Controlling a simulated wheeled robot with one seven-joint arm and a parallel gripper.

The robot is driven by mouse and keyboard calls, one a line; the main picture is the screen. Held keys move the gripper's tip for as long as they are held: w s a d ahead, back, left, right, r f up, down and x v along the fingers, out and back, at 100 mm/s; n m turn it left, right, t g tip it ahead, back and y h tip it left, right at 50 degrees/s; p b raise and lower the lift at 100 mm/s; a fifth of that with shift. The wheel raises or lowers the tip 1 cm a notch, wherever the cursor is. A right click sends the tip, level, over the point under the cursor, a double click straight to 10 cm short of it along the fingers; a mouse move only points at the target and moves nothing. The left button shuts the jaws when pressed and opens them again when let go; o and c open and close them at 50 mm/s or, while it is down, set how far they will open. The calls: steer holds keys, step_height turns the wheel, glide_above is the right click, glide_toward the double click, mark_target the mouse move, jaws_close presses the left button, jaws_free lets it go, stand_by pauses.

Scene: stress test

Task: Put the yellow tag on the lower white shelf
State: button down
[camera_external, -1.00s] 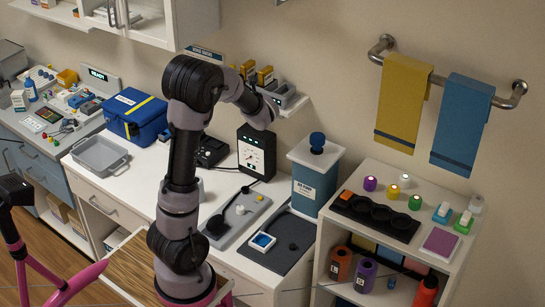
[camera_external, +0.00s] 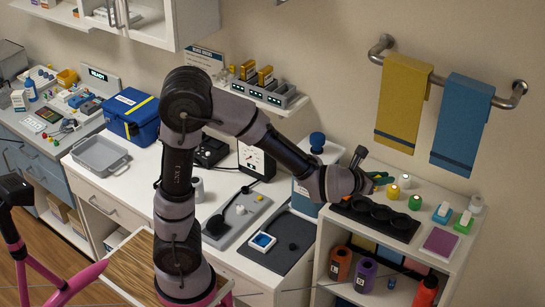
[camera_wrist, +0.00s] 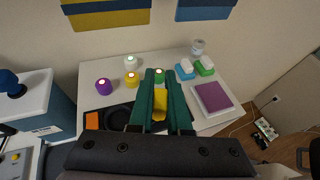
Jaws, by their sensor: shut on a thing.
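My gripper (camera_external: 378,179) is above the left part of the white shelf unit's top (camera_external: 445,256) at the right. In the wrist view its green fingers (camera_wrist: 160,78) point away over that top. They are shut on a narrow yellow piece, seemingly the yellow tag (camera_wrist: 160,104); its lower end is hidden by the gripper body. In the external view the tag cannot be made out. The unit's lower shelf space (camera_external: 398,293) holds bottles. A white wall shelf (camera_external: 288,107) carries a grey dock with two yellow blocks.
The unit's top bears a black tray (camera_external: 376,219), a yellow candle (camera_external: 393,192), a green candle (camera_external: 415,202), a purple candle (camera_wrist: 103,86) and a purple pad (camera_external: 440,242). A blue canister (camera_external: 317,141) stands left. Towels (camera_external: 402,100) hang above.

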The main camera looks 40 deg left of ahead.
steer(key=s+d+m+g+h, duration=0.2)
steer(key=s+d+m+h, duration=0.2)
steer(key=s+d, duration=0.8)
step_height(320, 180, up, 5)
steer(key=a, duration=0.2)
steer(key=w+a+n+t+y, duration=0.3)
steer(key=w+a+n+y, duration=0.4)
steer(key=w+a, duration=1.4)
steer(key=w+a+n+g+y, duration=0.1)
steer(key=w+a+n+y, duration=0.25)
steer(key=a, duration=1.15)
steer(key=w+a+n+g+y, duration=0.1)
steer(key=w+a+n+y, duration=0.25)
steer(key=a, duration=1.05)
steer(key=a+n+g+y, duration=0.2)
steer(key=a+n+y, duration=0.15)
steer(key=a, duration=1.05)
steer(key=n+g+y, duration=0.5)
steer(key=n+g, duration=0.4)
steer(key=g, duration=0.1)
glide_above(143, 190)
steer(key=shift+m+h, duration=0.25)
step_height(143, 190, down, 45)
steer(key=shift+a+f, duration=0.1)
steer(key=shift+f, duration=0.1)
